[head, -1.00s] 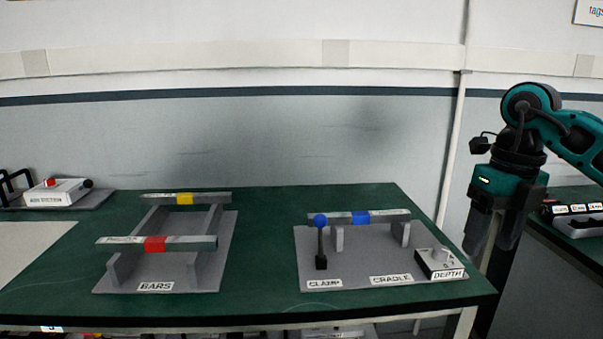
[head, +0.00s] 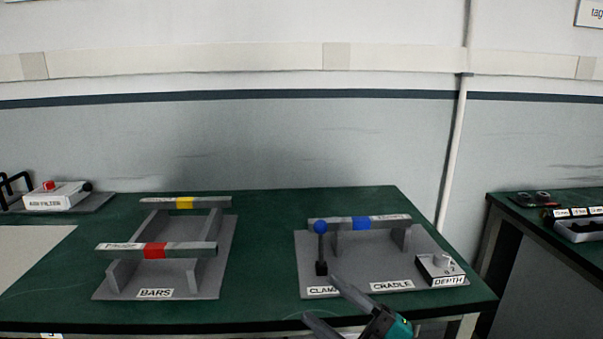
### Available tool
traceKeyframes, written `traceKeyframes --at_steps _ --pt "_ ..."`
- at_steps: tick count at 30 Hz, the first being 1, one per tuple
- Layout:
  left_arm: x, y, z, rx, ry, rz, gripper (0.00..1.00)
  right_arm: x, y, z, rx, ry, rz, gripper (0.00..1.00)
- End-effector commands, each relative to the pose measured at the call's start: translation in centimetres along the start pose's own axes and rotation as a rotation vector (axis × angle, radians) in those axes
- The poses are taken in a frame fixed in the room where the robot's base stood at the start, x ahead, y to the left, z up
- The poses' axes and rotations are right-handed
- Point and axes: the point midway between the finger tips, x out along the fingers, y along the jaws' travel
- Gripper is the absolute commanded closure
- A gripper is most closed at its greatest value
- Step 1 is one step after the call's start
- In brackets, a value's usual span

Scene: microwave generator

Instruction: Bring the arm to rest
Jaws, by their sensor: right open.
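My right gripper (head: 328,302) shows at the bottom of the head view, in front of the table's front edge near the clamp and cradle plate. Its two dark fingers are spread apart with nothing between them, and its teal body (head: 385,327) is cut off by the lower edge of the picture. One finger overlaps the front of the plate in the picture; I cannot tell whether it touches. My left gripper is not in view.
A bar with a blue band (head: 361,223) lies on the cradle, beside a blue-knobbed clamp lever (head: 320,229) and a depth box (head: 437,265). Bars with yellow (head: 184,202) and red (head: 154,250) bands lie on the left rack. A second table (head: 497,204) stands at right.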

Motion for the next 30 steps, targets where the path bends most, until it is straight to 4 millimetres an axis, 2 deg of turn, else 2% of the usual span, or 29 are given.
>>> traceKeyframes --at_steps 5,9,12,16,18,21,30 --pt "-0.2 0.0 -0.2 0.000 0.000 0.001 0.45 -6.8 -3.2 5.0 0.308 -0.414 0.183 0.39" --pt "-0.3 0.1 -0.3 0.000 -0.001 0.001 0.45 -14.3 -7.9 7.6 0.548 -0.756 0.261 0.39" --pt "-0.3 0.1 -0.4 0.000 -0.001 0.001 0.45 -19.7 -11.7 7.8 0.699 -0.970 0.285 0.39" --pt "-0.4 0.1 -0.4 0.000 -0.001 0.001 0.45 -24.7 -15.3 6.8 0.836 -1.160 0.289 0.39" --pt "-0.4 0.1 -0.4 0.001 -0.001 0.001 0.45 -26.3 -16.5 6.3 0.881 -1.219 0.287 0.39" --pt "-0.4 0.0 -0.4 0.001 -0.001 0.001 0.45 -27.4 -17.4 5.9 0.915 -1.263 0.286 0.39" --pt "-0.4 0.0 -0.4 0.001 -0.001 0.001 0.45 -27.5 -17.4 5.9 0.917 -1.266 0.286 0.39"
